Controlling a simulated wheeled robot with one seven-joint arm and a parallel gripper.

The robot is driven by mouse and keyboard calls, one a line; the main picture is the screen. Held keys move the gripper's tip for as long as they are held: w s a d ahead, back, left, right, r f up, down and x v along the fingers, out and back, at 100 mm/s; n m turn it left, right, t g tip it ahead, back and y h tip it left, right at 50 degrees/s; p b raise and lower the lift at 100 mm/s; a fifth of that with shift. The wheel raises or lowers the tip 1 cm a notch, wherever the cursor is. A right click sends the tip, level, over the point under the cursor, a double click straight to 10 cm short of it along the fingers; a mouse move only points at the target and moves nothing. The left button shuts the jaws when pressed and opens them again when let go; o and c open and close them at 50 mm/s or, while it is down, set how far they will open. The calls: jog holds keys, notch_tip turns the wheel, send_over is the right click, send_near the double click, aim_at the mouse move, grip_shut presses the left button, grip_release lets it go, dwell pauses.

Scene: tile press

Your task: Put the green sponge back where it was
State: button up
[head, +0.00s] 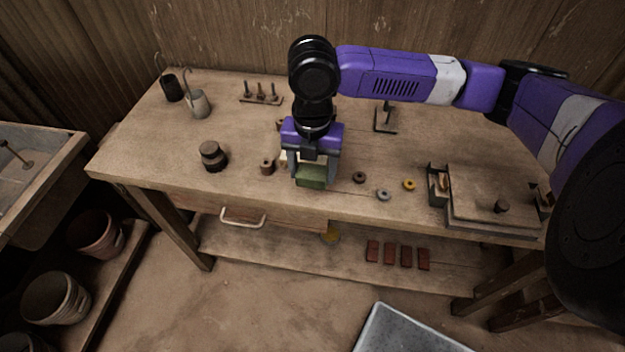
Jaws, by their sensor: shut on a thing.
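The green sponge (311,176) is a small block near the front edge of the wooden workbench, left of the middle of the bench. My gripper (312,168) points down from above and is shut on the sponge, with one finger on each side of it. I cannot tell whether the sponge touches the bench top or hangs just above it. My arm hides part of the bench behind the gripper.
The workbench (137,140) holds a dark jar (213,156), a small brown spool (267,166), several rings including a yellow one (409,185), and a lidded wooden box (495,190) at right. Two cups, a peg rack (261,97) and a small stand stand further back. Red blocks (389,254) lie below.

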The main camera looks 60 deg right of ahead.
aim_at(313, 182)
jog(key=shift+f, duration=2.15)
jog(key=o, duration=1.2)
